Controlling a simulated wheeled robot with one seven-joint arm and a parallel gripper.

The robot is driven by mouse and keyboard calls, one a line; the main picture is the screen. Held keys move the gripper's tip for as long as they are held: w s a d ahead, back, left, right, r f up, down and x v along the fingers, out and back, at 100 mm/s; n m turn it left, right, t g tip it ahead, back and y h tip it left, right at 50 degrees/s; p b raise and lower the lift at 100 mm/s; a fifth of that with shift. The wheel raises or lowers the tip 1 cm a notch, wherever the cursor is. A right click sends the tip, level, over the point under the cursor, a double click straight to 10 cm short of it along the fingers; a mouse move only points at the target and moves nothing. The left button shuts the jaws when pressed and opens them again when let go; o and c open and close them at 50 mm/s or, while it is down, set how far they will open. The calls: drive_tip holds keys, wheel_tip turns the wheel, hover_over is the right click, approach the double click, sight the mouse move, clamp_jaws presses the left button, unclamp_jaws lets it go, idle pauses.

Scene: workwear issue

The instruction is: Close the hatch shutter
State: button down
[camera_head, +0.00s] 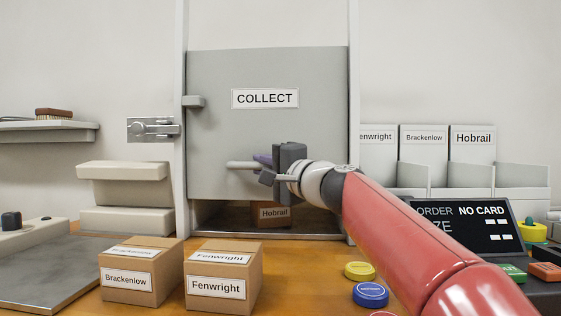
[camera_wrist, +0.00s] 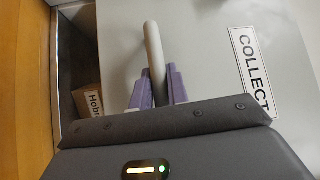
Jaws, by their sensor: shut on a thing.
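The hatch shutter (camera_head: 265,75) is a grey panel with a COLLECT label, held between two upright rails. It is most of the way down, with a dark gap under its lower edge. A box labelled Hobrail (camera_head: 272,213) stands inside behind that gap; it also shows in the wrist view (camera_wrist: 90,101). A pale bar handle (camera_head: 240,165) sticks out low on the shutter. My gripper (camera_head: 264,161) is at this handle. In the wrist view its purple fingers (camera_wrist: 160,88) are shut on the bar (camera_wrist: 153,50), one on each side.
Boxes labelled Brackenlow (camera_head: 128,282) and Fenwright (camera_head: 216,288) stand on the counter before the hatch. A metal latch (camera_head: 152,129) is left of the frame. A yellow tin (camera_head: 360,270), a blue tin (camera_head: 370,294) and an order terminal (camera_head: 470,228) are at right. The gap beneath the shutter looks clear at its front.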

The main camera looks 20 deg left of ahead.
wheel_tip(320, 180, down, 5)
drive_tip(key=b, duration=0.3)
drive_tip(key=shift+r+b, duration=0.1)
drive_tip(key=shift+b, duration=0.25)
drive_tip(key=shift+r, duration=0.1)
drive_tip(key=c, duration=1.4)
unclamp_jaws()
drive_tip(key=shift+o, duration=0.2)
drive_tip(key=b, duration=0.3)
approach(249, 182)
drive_tip(key=v, duration=0.3)
drive_tip(key=shift+s+d, duration=0.1)
drive_tip(key=shift+d, duration=0.05)
drive_tip(key=shift+c, duration=0.5)
